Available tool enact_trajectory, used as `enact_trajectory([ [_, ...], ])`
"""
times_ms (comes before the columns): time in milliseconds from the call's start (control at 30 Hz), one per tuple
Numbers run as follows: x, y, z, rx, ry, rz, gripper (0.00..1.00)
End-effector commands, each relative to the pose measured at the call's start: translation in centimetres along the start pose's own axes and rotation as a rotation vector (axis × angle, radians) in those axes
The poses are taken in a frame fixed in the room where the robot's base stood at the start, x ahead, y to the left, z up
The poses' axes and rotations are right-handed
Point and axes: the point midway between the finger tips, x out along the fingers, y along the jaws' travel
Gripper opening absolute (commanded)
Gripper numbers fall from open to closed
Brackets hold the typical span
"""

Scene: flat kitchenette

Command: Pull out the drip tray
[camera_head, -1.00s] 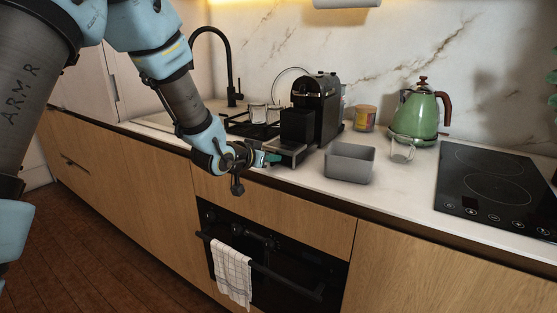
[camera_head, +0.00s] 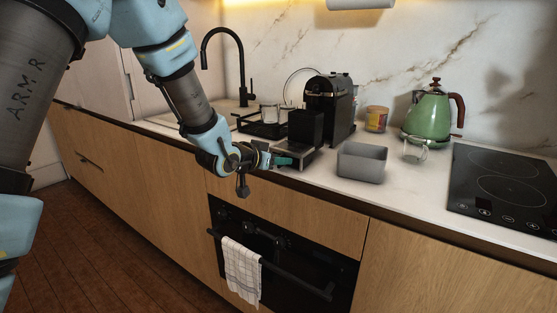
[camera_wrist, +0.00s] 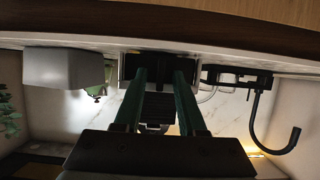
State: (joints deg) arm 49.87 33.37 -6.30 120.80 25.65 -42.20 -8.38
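The black coffee machine (camera_head: 341,104) stands on the counter, with a black block-like part (camera_head: 305,127) at its front. The drip tray (camera_head: 309,154) is the low grey-topped part sticking out at its base toward the counter's front edge. My gripper (camera_head: 288,160) is at the tray's front left, its green fingers partly covering it. In the wrist view my gripper (camera_wrist: 160,74) shows two parallel fingers with a clear gap between them. The dark front of the machine and tray lies beyond the tips; contact cannot be told.
A grey open bin (camera_head: 361,163) stands right of the machine, with a glass cup (camera_head: 415,150), a green kettle (camera_head: 430,115) and a hob (camera_head: 505,185) farther right. A black rack (camera_head: 262,126) with glasses is to the left. The oven handle with a towel (camera_head: 242,270) is below.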

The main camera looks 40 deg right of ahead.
Motion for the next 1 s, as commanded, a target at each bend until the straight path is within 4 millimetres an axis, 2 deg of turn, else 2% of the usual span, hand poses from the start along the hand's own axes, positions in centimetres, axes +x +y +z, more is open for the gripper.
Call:
enact_trajectory([
  [167, -0.9, 0.0, 0.1, 0.0, 0.0, 0.0, 0.4],
  [500, -7.0, -0.1, 0.1, 0.001, 0.002, -0.002, 0.4],
  [700, -9.8, -0.1, 0.0, 0.0, 0.001, -0.002, 0.4],
  [1000, -10.9, 0.0, 0.0, 0.0, 0.0, 0.001, 0.4],
])
